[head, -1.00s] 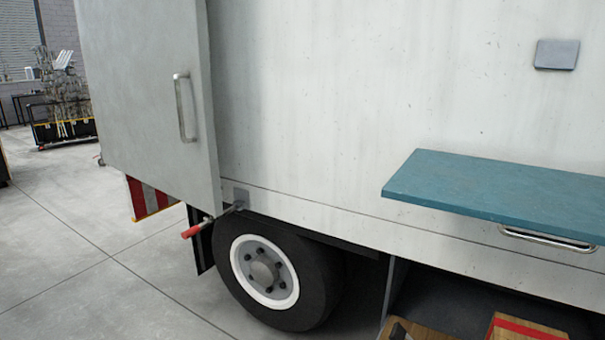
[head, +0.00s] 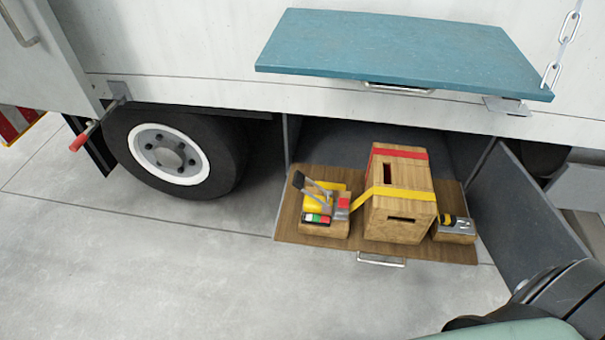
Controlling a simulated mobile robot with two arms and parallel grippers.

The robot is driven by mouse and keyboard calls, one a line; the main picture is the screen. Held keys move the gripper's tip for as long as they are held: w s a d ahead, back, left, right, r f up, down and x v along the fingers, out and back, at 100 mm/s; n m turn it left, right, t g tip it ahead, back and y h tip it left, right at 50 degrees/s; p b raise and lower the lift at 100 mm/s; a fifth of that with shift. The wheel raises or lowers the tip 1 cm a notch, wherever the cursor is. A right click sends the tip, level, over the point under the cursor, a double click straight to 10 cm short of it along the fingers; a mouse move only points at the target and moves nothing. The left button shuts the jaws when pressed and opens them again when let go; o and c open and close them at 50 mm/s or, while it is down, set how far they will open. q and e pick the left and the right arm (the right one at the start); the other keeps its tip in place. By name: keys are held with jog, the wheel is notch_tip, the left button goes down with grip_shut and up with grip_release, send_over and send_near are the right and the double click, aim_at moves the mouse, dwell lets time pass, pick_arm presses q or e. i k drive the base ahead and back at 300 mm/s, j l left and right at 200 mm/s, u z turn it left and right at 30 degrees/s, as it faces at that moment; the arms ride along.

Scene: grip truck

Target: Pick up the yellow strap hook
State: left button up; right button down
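A yellow strap (head: 405,193) runs across a wooden box (head: 398,225) with slots in it. At its left end a ratchet (head: 318,195) with a dark handle and yellow, red and green parts rests on a small wooden block. At the right, a metal piece with a yellow and black part (head: 450,220) lies on another small block; it looks like the strap hook, but it is too small to be sure. Neither of my grippers is in view.
A teal shelf (head: 395,52) juts out above. A grey panel (head: 520,215) stands at the right, a wheel (head: 172,153) at the left. The front floor is clear.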

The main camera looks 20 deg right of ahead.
aim_at(445, 221)
jog(key=z, duration=2)
